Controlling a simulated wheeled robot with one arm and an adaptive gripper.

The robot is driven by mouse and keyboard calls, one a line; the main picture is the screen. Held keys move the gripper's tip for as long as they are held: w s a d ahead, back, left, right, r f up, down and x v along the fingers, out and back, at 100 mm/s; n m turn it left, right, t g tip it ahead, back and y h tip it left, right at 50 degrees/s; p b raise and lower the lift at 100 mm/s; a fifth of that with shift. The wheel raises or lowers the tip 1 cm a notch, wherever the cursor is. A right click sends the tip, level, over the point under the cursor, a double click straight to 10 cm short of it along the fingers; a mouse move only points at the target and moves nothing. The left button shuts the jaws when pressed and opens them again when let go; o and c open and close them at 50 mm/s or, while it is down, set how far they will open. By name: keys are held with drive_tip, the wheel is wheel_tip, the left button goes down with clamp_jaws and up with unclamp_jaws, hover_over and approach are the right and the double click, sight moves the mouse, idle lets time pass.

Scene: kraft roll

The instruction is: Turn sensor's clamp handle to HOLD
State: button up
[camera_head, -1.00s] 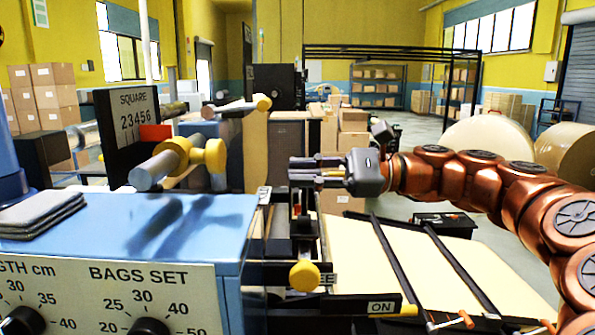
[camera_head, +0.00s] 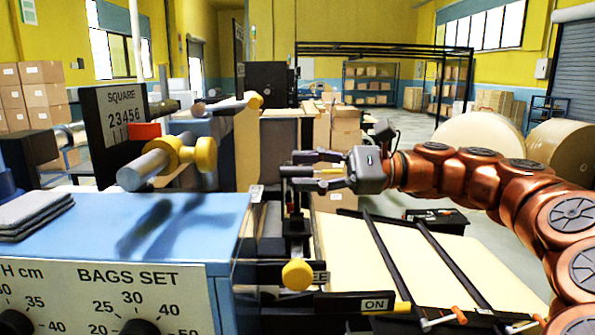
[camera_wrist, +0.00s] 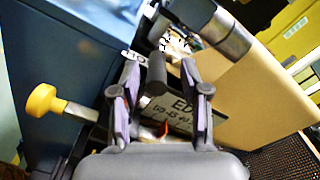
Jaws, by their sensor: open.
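My gripper (camera_head: 294,171) is open at the upper end of a dark upright bracket (camera_head: 296,222) beside the blue machine. In the wrist view its fingers (camera_wrist: 159,78) stand either side of a dark rounded bar (camera_wrist: 155,76), apparently the clamp handle; I cannot tell whether they touch it. A small white tag (camera_wrist: 134,58) reading "HO" shows beside the left fingertip, the rest of its word hidden. A yellow knob (camera_head: 297,275) sits low on the bracket, covering part of a label (camera_head: 320,277) that shows "EE". It also shows in the wrist view (camera_wrist: 45,100).
The blue machine (camera_head: 190,215) with dials fills the lower left. A yellow-ended roller (camera_head: 165,163) juts above it. A pale sloping sheet (camera_head: 400,270) with black rails lies right of the bracket, and an "ON" label (camera_head: 375,304) is in front.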

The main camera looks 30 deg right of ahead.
drive_tip(key=v, duration=1)
drive_tip(key=shift+d, duration=0.15)
drive_tip(key=shift+s, duration=0.1)
